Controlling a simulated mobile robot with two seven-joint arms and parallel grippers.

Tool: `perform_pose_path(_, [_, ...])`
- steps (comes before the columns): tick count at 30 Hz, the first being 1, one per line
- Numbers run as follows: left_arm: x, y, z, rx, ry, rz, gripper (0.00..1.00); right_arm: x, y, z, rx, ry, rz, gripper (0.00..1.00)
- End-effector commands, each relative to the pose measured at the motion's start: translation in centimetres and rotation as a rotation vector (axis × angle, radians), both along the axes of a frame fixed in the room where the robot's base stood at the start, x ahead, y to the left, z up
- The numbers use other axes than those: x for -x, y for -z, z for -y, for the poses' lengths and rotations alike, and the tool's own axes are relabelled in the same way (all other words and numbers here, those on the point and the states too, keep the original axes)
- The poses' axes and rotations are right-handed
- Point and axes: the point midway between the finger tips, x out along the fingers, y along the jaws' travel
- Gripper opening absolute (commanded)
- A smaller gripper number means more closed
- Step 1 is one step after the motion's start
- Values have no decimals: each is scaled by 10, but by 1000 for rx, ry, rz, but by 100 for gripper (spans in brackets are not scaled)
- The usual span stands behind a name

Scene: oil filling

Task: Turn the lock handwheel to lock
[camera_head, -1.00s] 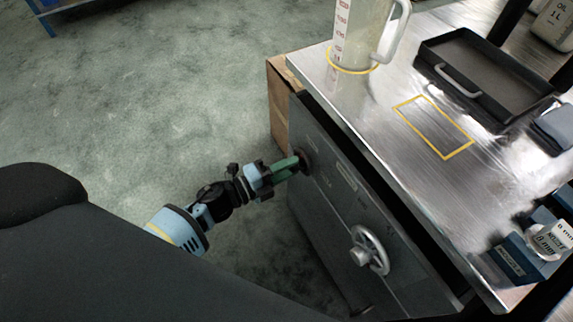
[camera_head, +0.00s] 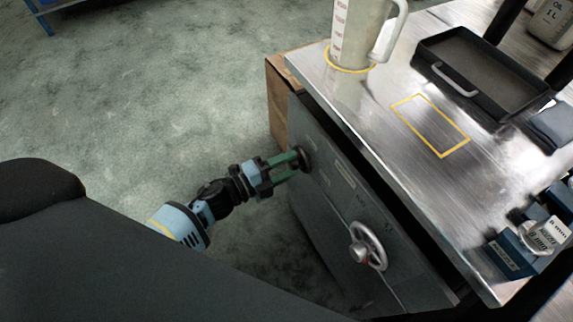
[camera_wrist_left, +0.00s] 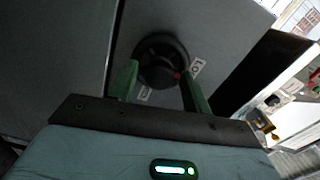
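The lock handwheel is a small dark round knob (camera_head: 304,158) on the grey cabinet front, near its upper left corner. In the left wrist view it shows as a black wheel (camera_wrist_left: 162,58) with a small red mark at its lower right, close to a label that seems to begin with "LO". My left gripper (camera_head: 291,165) is in front of the knob with its green fingers spread apart. My right gripper is out of view.
A silver handwheel (camera_head: 368,246) sits lower right on the cabinet front (camera_head: 335,215). Above is a metal worktop (camera_head: 385,140) with a measuring jug (camera_head: 352,35), a black tray (camera_head: 432,48) and blue blocks (camera_head: 512,258). The floor (camera_head: 150,100) left of the cabinet is clear.

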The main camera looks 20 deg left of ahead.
Motion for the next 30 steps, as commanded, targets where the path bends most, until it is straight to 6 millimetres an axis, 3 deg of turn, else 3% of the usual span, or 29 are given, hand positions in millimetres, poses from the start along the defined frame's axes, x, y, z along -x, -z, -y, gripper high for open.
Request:
perform_pose_path(11, [4,0,-2,-1,0,0,52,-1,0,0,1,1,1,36])
perform_pose_path(24, [52,0,-41,-2,-1,-1,52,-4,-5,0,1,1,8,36])
perform_pose_path(30, [61,-1,-48,-1,1,1,52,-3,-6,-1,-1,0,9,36])
